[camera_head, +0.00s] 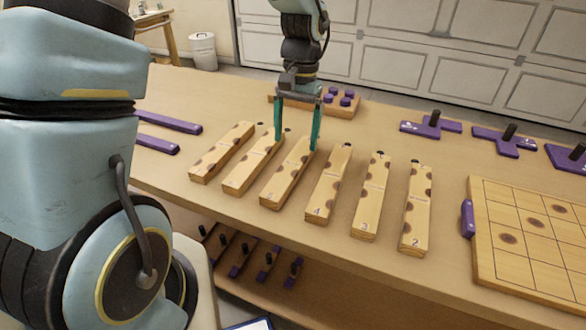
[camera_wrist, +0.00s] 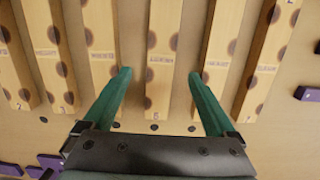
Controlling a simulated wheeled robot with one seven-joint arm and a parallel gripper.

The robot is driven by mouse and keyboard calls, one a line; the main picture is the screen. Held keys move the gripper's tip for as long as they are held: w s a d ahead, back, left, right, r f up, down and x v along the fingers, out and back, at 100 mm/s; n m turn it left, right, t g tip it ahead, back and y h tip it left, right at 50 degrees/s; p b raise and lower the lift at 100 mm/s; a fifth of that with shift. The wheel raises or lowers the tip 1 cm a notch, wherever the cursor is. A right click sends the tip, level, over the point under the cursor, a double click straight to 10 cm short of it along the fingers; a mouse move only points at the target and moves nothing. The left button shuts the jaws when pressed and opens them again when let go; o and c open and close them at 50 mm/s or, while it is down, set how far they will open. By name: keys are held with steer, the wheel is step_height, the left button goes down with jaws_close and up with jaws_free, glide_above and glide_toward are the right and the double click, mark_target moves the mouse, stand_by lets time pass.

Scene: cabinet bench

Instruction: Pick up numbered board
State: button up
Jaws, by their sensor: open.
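Several long pale wooden numbered boards with dark round spots lie side by side on the bench. In the head view, the board marked 4 (camera_head: 329,185), the board marked 3 (camera_head: 371,195) and the board marked 2 (camera_head: 416,210) lie right of my gripper. My gripper (camera_head: 297,145) points down over the third board from the left (camera_head: 287,175). In the wrist view, my gripper (camera_wrist: 159,73) has its green fingers spread, one on each side of the board that seems marked 5 (camera_wrist: 160,60). Nothing is held. Whether the fingers touch that board, I cannot tell.
A spotted grid board (camera_head: 510,235) lies at the right with a purple piece (camera_head: 467,218) at its edge. Purple handled pieces (camera_head: 431,125) lie at the back right. A block with purple pegs (camera_head: 340,103) stands behind my gripper. Purple bars (camera_head: 158,145) lie left. A lower shelf holds more pieces.

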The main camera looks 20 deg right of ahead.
mark_target(292, 163)
steer(key=f, duration=0.2)
steer(key=f+p, duration=0.1)
steer(key=f, duration=0.1)
steer(key=a+f, duration=0.1)
steer(key=f, duration=0.1)
steer(key=shift+s+f, duration=0.15)
steer(key=shift+s, duration=0.25)
jaws_close()
stand_by(0.4)
